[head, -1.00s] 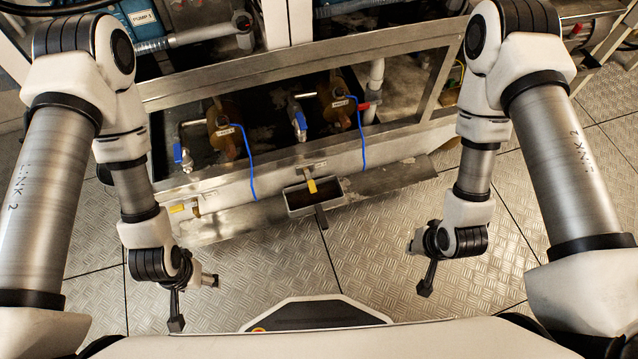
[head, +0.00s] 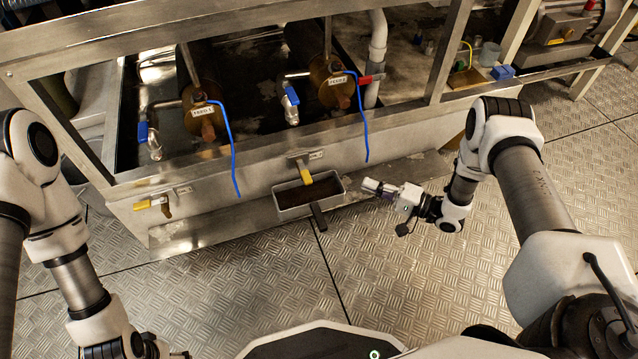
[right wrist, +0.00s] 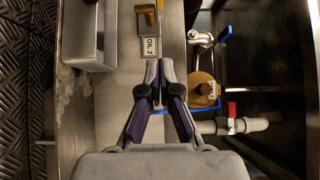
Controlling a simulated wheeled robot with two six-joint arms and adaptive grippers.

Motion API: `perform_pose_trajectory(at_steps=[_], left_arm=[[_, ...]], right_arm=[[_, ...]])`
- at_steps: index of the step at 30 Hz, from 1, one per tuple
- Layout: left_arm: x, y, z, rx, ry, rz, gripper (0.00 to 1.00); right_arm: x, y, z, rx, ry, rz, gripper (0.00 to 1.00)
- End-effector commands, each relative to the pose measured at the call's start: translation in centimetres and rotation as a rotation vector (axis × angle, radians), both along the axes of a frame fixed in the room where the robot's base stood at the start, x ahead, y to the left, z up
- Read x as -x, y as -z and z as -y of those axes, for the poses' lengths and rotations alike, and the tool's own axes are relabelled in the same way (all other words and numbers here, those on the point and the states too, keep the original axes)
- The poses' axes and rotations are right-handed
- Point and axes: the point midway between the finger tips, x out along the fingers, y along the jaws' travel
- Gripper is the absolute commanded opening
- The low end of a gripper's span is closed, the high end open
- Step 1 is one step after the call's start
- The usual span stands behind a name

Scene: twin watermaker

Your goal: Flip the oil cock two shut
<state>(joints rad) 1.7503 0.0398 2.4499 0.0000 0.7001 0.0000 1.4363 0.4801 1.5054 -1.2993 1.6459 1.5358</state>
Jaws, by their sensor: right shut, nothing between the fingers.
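Oil cock two (head: 306,172) is on the front face of the metal tank, its yellow handle pointing down over a small tray. In the right wrist view the yellow handle (right wrist: 147,10) is at the top edge, beside a tag (right wrist: 152,47) reading "OIL 2". My right gripper (head: 370,185) is to the right of the cock in the head view, apart from it. In the right wrist view its two fingers (right wrist: 159,68) are together and empty, below the tag. My left arm is at the bottom left; its gripper is mostly cut off by the frame edge.
The small oil tray (head: 337,187) juts out below the cock. Another yellow-handled cock (head: 142,204) is further left, its handle pointing sideways. Blue-handled taps (head: 291,95), blue hoses (head: 231,150) and a red-handled valve (head: 370,79) are above. The floor in front is clear.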

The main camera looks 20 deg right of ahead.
Motion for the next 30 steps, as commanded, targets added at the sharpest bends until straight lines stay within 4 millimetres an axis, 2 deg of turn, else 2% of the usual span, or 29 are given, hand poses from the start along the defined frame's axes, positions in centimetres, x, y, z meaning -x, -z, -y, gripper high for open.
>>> perform_pose_trajectory(at_steps=[7,11,23,27,30], left_arm=[[0.0,0.0,0.0,0.000,0.000,0.000,0.72],[0.0,0.8,0.0,0.000,0.000,0.000,0.72],[-0.1,4.5,-0.1,0.000,-0.005,0.002,0.72],[-0.2,5.5,-0.1,-0.001,-0.007,0.004,0.72],[-0.2,5.9,-0.1,-0.001,-0.008,0.005,0.72]], right_arm=[[-0.2,-0.1,-0.2,0.001,-0.001,0.001,0.00],[-1.1,0.1,-1.3,0.001,-0.002,0.001,0.00],[-6.9,0.4,-7.5,0.001,-0.004,0.001,0.00],[-6.8,0.3,-9.9,0.000,-0.003,-0.001,0.00],[-6.8,0.1,-10.9,0.001,-0.001,0.000,0.00]])
